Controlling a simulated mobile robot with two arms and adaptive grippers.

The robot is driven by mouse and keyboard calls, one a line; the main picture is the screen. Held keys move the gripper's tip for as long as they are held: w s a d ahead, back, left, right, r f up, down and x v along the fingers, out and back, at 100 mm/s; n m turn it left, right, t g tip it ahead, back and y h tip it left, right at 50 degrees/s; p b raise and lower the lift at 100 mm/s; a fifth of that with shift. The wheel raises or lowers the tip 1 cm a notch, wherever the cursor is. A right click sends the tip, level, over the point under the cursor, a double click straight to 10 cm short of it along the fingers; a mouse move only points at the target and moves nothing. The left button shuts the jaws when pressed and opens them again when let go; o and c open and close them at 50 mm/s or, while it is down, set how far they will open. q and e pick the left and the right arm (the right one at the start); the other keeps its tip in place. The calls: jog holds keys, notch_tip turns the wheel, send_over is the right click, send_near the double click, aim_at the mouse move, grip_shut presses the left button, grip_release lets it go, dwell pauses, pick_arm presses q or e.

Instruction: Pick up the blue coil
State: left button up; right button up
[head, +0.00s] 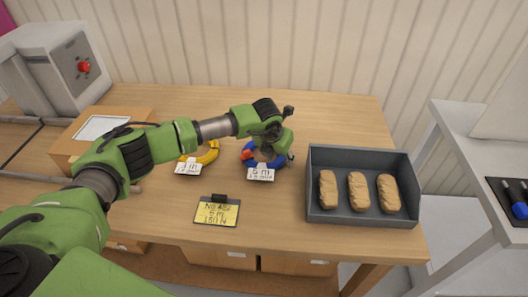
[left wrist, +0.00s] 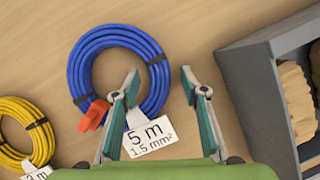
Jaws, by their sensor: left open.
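The blue coil (head: 249,159) lies flat on the wooden table, with a white tag reading 5 m, 1.5 mm². In the left wrist view the blue coil (left wrist: 77,67) has dark ties and an orange-red clip, and its tag lies between my fingers. My left gripper (left wrist: 160,80) is open. My right gripper is not in view.
A yellow coil (head: 206,157) with a 3 m tag lies left of the blue one. A grey tray (head: 333,155) with three brown wrapped packs stands to the right. A yellow note on a clipboard (head: 217,212) lies in front. A grey machine (head: 60,65) stands back left.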

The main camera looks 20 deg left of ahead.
pick_arm(q)
jog(key=shift+w+f, duration=0.1)
jog(key=shift+f, duration=0.1)
grip_shut()
jog(key=shift+r, duration=0.15)
notch_tip(320, 180, up, 2)
jog(key=shift+w+b, duration=0.1)
jog(key=shift+b, duration=0.2)
jog(key=s+a+r, duration=0.1)
jog(key=r, duration=0.1)
jog(key=s+a+r+b, duration=0.1)
jog(key=r, duration=0.1)
jog(key=s+a+r+b, duration=0.1)
jog(key=r, duration=0.1)
jog(key=shift+a, duration=0.3)
jog(key=s+a+r+b, duration=0.3)
jog(key=s+a+r, duration=0.2)
jog(key=s+a, duration=0.1)
jog(key=shift+s+a, duration=0.2)
jog(key=shift+a, duration=0.3)
